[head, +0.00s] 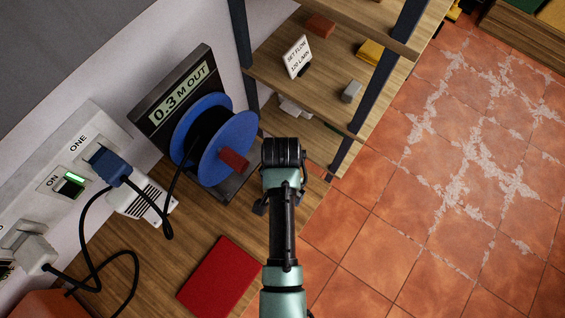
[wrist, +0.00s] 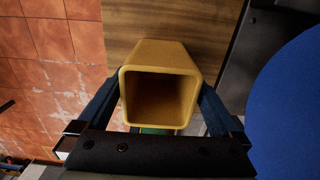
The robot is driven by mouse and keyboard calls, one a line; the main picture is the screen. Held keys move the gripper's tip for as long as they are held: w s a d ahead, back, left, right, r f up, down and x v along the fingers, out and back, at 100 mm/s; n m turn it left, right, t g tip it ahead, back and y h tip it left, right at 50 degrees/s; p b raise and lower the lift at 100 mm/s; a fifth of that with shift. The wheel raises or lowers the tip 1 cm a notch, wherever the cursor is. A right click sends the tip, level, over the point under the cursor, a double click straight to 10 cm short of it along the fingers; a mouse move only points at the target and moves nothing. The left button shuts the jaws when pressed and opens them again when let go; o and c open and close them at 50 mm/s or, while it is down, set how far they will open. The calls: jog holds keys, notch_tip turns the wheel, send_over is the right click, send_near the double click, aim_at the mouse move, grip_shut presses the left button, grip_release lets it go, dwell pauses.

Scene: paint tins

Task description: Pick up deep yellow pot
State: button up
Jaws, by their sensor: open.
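The deep yellow pot (wrist: 160,55) shows in the wrist view as a square-mouthed, tapering vessel with its dark hollow opening facing the camera. My gripper (wrist: 162,88) is open, with one dark blue finger on the left of the pot and one on the right. The fingertips are close to its side walls; I cannot tell whether they touch. In the head view I cannot make out the pot or the fingers; my arm is in front of that part of the wooden surface.
In the wrist view, a large blue disc (wrist: 295,95) stands close on the right. In the head view, a blue cable reel (head: 228,148) is left of my arm, a red flat block (head: 220,277) lies on the wooden worktop (head: 180,255), and shelves (head: 330,75) stand behind. Tiled floor is right.

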jog(key=shift+d+f, duration=0.1)
jog(key=shift+f, duration=2.1)
jog(key=c, duration=1.2)
jog(key=shift+r, duration=0.1)
